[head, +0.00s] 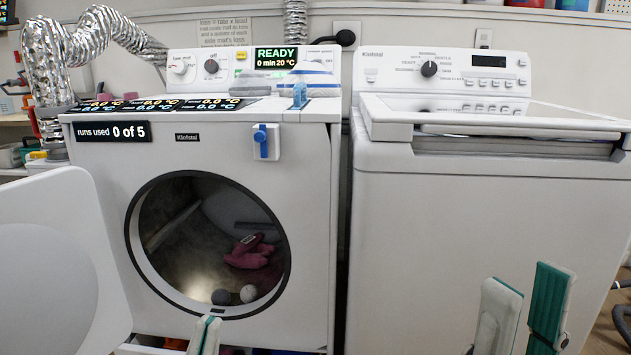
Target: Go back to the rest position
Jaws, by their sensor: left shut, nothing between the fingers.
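My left gripper (206,322) shows at the bottom edge, below the dryer's round opening. Its fingers are together with nothing between them. My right gripper (527,279) is at the lower right, in front of the washer. Its two fingers stand apart with nothing visible between them, so it is open. The rest of both arms is out of view.
The dryer door (55,260) is swung out at the left. The top-loading washer (450,250) fills the right side, its lid (490,112) down or nearly so. Coloured items lie under the dryer, partly hidden. A silver duct (45,65) rises behind the dryer.

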